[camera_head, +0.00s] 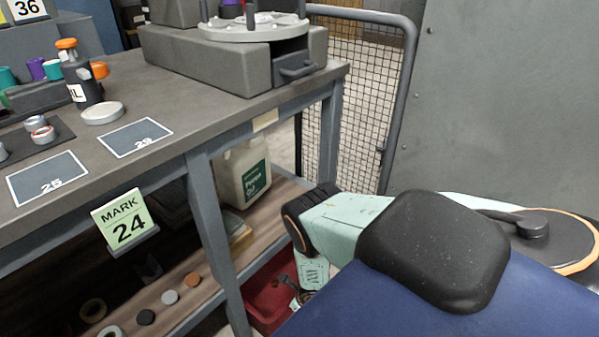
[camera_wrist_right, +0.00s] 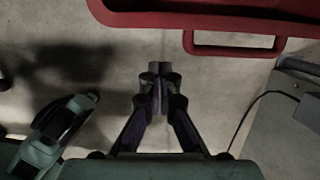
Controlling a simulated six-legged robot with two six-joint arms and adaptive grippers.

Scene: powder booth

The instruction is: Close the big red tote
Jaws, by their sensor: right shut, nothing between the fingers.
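The big red tote (camera_head: 268,297) stands low, beside the bench leg, partly hidden by the leg and by my right arm in the head view. In the right wrist view its red edge (camera_wrist_right: 205,17) crosses the top, with a loop-shaped handle (camera_wrist_right: 236,51) below it. I cannot tell how its lid stands. My right gripper (camera_wrist_right: 159,68) is shut and empty, its fingertips pointing towards the tote and apart from the red edge in the picture. In the head view my right arm reaches down by the tote. My left gripper is not in view.
The grey workbench (camera_head: 190,115) stands at left, with a lower wooden shelf (camera_head: 185,265) holding a white jug (camera_head: 243,172) and small round items. A mesh barrier (camera_head: 355,110) and a grey panel (camera_head: 500,90) stand behind. Bare floor (camera_wrist_right: 60,55) shows around my right gripper.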

